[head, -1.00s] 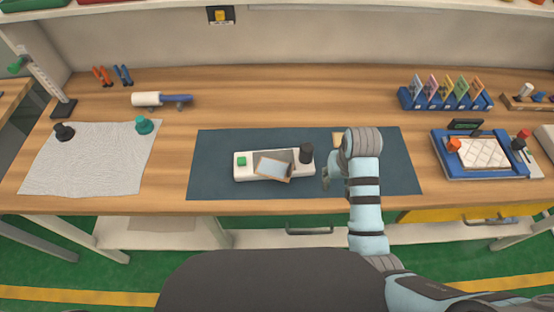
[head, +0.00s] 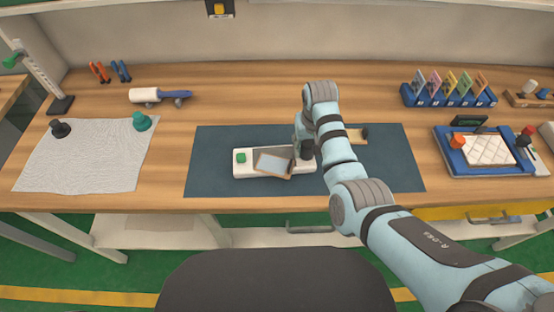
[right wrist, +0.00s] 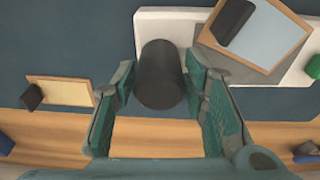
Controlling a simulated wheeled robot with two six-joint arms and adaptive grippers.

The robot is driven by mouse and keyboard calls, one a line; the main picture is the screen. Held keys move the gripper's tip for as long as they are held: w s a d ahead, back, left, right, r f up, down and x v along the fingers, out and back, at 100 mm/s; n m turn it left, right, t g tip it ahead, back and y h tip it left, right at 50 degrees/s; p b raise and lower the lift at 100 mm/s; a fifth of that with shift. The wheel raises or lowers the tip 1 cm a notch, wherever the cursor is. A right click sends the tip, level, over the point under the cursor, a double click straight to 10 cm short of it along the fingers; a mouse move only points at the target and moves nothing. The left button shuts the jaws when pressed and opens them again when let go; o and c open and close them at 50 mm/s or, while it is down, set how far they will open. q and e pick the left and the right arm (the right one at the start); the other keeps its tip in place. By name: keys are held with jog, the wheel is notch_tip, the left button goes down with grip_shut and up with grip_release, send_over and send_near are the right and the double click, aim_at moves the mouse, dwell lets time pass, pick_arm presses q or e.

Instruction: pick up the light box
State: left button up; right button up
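The light box (head: 249,170) appears to be the white box on the dark mat. It has a green button (head: 241,158) at its left end and a black cylinder (head: 306,151) at its right end. A wood-framed pale panel (head: 273,163) lies askew on it. My right gripper (head: 303,145) is at the box's right end, partly hidden behind my arm. In the right wrist view my open fingers (right wrist: 160,95) stand either side of the black cylinder (right wrist: 159,75); I cannot tell whether they touch it. My left gripper is not in view.
A small wooden plate (head: 356,134) lies on the dark mat (head: 215,180), right of my gripper. A blue tray (head: 450,158) with a quilted white pad is at the right, a pale cloth (head: 80,160) at the left. The mat's left part is clear.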

jog(key=shift+w+f, duration=0.1)
jog(key=shift+f, duration=0.55)
grip_shut()
notch_tip(320, 180, up, 10)
jog(key=shift+r+p, duration=0.1)
jog(key=shift+p, duration=0.5)
jog(key=shift+f, duration=0.35)
jog(key=shift+f+b, duration=0.55)
jog(key=shift+f, duration=1.3)
jog(key=shift+f, duration=0.35)
